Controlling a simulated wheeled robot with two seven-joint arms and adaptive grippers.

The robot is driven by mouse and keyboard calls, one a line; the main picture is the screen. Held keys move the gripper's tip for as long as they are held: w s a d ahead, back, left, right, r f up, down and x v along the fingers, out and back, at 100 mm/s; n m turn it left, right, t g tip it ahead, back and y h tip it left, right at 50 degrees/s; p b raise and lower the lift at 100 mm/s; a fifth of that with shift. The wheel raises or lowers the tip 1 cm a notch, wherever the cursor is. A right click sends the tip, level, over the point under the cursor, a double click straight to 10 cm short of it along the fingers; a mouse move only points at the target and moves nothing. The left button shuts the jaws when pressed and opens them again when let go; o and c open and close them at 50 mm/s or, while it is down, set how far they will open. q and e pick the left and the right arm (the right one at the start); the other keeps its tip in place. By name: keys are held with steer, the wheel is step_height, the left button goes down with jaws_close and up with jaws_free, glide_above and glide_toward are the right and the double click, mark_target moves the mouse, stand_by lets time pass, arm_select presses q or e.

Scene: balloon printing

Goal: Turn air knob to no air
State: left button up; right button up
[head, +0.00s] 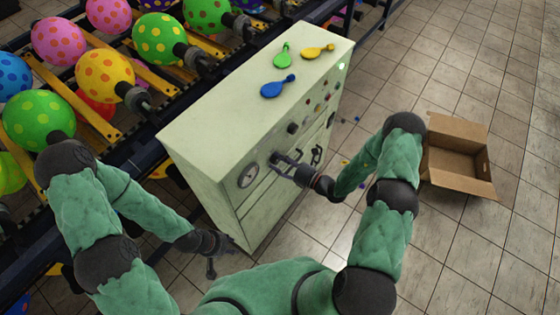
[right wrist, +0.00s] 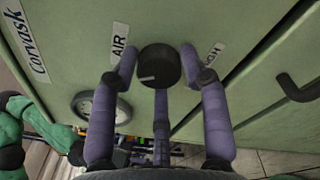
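The air knob (right wrist: 160,66) is a round black knob on the pale green machine's front (head: 240,205). It has a white mark pointing left in the right wrist view, beside the "AIR" label (right wrist: 119,43). Another label (right wrist: 212,54), probably "HIGH", is partly hidden by a finger. My right gripper (right wrist: 160,58) is open, one finger close on each side of the knob and a third below it; contact is unclear. In the head view it (head: 280,165) is at the machine's front and hides the knob. My left gripper (head: 211,262) hangs low, away from the knob; its opening is unclear.
A gauge (right wrist: 98,106) sits near the knob, and a dark handle (right wrist: 296,88) is to the right. Blue (head: 278,87), green (head: 283,56) and yellow (head: 318,51) flat balloons lie on top. An open cardboard box (head: 446,187) stands on the floor at right. Inflated balloons line the rack at left.

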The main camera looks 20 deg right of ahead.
steer(key=c, duration=0.5)
steer(key=shift+o, duration=0.2)
steer(key=shift+f+n, duration=0.1)
steer(key=shift+n, duration=0.4)
steer(key=n, duration=0.4)
steer(key=shift+s+p, duration=0.1)
steer(key=shift+p, duration=0.25)
steer(key=n, duration=0.4)
steer(key=shift+n+h, duration=0.4)
steer(key=n, duration=0.5)
steer(key=shift+a+h, duration=0.1)
steer(key=shift+h, duration=0.2)
steer(key=n+b, duration=0.1)
steer(key=n, duration=0.3)
steer(key=shift+n, duration=0.4)
